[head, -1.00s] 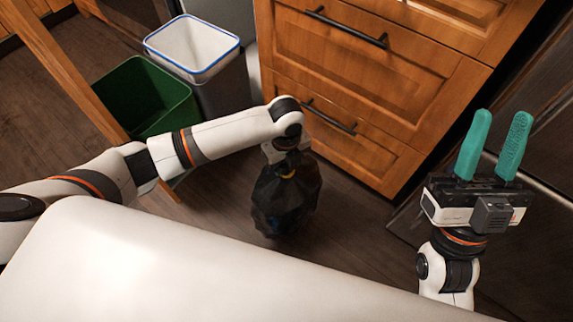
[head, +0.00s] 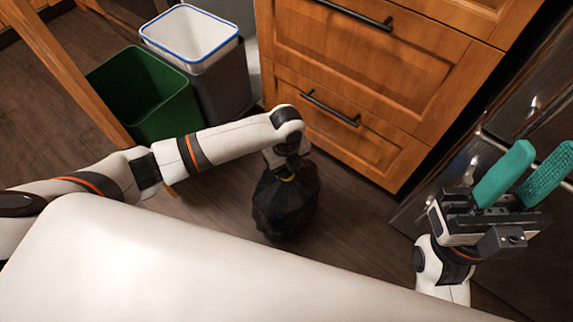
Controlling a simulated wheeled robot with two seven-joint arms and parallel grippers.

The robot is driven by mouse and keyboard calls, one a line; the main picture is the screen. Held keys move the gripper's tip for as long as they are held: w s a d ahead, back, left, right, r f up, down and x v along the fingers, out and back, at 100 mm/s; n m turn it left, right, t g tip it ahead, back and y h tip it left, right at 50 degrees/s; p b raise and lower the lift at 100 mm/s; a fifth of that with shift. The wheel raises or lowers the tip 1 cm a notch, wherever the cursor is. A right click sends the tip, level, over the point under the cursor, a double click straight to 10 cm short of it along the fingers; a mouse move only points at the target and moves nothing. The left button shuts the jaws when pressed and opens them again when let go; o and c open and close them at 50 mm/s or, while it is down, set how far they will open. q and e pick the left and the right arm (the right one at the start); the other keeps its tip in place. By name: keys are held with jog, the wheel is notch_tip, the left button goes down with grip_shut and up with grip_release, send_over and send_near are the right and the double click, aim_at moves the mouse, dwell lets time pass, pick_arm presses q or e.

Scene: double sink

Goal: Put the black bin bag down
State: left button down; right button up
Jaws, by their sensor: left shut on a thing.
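The black bin bag (head: 285,208) hangs or stands low over the dark wood floor, in the middle of the head view. A yellow bit shows at its gathered top. My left gripper (head: 288,176) points down at the top of the bag and is shut on it; its fingertips are mostly hidden by the wrist and the bag. I cannot tell whether the bag's bottom touches the floor. My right gripper (head: 524,180), with teal fingers, is at the right, open and empty, its fingers pointing up and to the right.
A green bin (head: 150,98) and a grey bin (head: 222,85) with a white, blue-rimmed liner stand at the upper left. Wooden drawers (head: 370,90) with black handles rise behind the bag. A dark appliance front (head: 480,150) is at the right. Bare floor (head: 350,225) lies right of the bag.

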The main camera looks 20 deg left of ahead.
pick_arm(q)
jog(key=c, duration=0.7)
grip_release()
jog(key=shift+f, duration=0.1)
